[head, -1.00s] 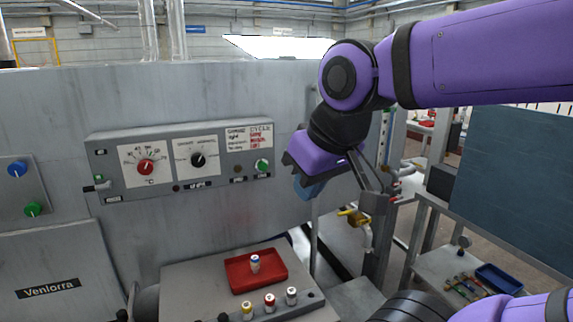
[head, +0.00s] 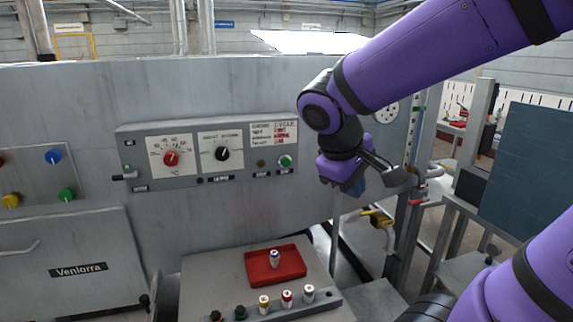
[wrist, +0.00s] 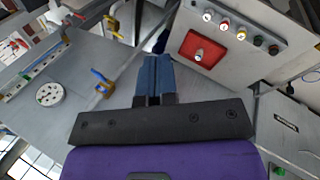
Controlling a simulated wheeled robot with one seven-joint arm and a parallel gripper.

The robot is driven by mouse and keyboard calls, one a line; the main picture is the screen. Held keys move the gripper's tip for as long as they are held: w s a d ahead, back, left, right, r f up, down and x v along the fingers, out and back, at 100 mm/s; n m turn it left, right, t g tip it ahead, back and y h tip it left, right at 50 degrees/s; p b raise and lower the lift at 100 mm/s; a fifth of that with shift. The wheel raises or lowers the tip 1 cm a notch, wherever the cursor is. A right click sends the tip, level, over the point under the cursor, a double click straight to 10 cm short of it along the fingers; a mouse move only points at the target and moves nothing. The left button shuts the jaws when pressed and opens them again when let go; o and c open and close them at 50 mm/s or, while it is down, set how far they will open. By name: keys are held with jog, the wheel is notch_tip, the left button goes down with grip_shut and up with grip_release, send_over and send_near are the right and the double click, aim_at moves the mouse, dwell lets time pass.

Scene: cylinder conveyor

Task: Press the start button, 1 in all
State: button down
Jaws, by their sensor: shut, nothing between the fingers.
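A grey control panel (head: 135,142) on the machine's upright face has a green button (head: 286,161) at its right end; the small labels cannot be read, so I cannot tell if it is the start button. Another green button (head: 66,195) sits on the separate plate at the left. My gripper (head: 353,188) is shut and empty, to the right of the panel and a little below its green button, apart from it, and points downward. In the wrist view its blue fingers (wrist: 155,72) are together; the panel is not in that view.
A red tray (head: 251,278) with a small cylinder (head: 275,259) stands on the lower ledge, with several capped cylinders in front. A yellow-handled valve (head: 378,217) is right of the machine. A dark board (head: 530,170) stands at far right.

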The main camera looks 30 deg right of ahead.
aim_at(286, 162)
jog(key=w+d+f+n+g+h, duration=0.1)
jog(key=w+d+f+n+h, duration=0.3)
jog(key=w+d+h, duration=0.6)
jog(key=w+a+f+n+t+h, duration=0.1)
jog(key=w+a+f+n+t, duration=0.1)
jog(key=w+n+t, duration=0.3)
jog(key=w+a+f+n+t+h, duration=0.1)
jog(key=w+f+n+t, duration=0.3)
jog(key=w, duration=0.5)
jog(key=shift+w+a+n+t, duration=0.35)
jog(key=shift+a+n+t, duration=0.15)
jog(key=shift+a+n, duration=0.3)
jog(key=shift+w, duration=0.1)
jog(key=w+d, duration=0.2)
jog(key=w, duration=0.6)
jog(key=shift+w+d, duration=0.15)
jog(key=shift+d, duration=0.1)
jog(key=shift+w, duration=0.1)
jog(key=shift+w+d, duration=0.1)
jog(key=shift+w, duration=0.2)
